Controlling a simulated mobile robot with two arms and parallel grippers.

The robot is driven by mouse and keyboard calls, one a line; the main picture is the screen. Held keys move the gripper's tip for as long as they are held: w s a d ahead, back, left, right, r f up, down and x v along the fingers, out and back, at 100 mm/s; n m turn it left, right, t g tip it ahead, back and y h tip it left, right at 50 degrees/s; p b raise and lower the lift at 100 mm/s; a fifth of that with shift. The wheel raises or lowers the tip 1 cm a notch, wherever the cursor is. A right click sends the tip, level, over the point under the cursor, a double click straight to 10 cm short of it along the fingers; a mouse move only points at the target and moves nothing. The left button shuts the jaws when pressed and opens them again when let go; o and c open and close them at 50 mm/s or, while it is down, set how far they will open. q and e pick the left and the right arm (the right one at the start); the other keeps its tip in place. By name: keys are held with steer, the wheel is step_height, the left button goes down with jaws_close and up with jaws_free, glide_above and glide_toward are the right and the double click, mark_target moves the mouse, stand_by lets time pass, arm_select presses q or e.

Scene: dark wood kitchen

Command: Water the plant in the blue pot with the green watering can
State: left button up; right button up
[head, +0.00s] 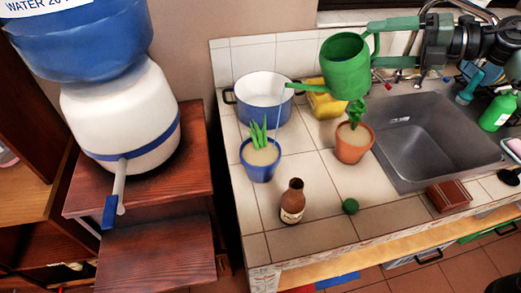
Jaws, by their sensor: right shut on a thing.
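The green watering can (346,70) is in the air above the counter, tilted with its spout to the left. A thin blue stream of water (279,120) falls from the spout to the plant in the blue pot (260,172). That plant (258,134) has upright green leaves and stands on the tiles. My right gripper (380,42) comes in from the upper right and is shut on the can's handle. My left gripper is not in view.
A blue and white cooking pot (255,108) stands behind the blue pot. An orange pot (352,148) with another plant is below the can. A brown bottle (292,203) and a green ball (350,206) stand in front. The sink (430,140) is right.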

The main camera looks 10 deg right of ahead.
steer(key=shift+s+a+r+h+p, duration=0.1)
steer(key=shift+a+r+h+p, duration=0.2)
steer(key=shift+a+r, duration=0.15)
stand_by(1.0)
steer(key=d+m+y, duration=0.1)
steer(key=w+d+f+m+y+b, duration=0.1)
steer(key=d, duration=0.1)
steer(key=d+m+t+y, duration=0.1)
steer(key=d, duration=0.1)
steer(key=shift+w+f+y+b, duration=0.25)
steer(key=shift+y+b, duration=0.05)
steer(key=shift+y, duration=0.1)
stand_by(0.5)
stand_by(0.3)
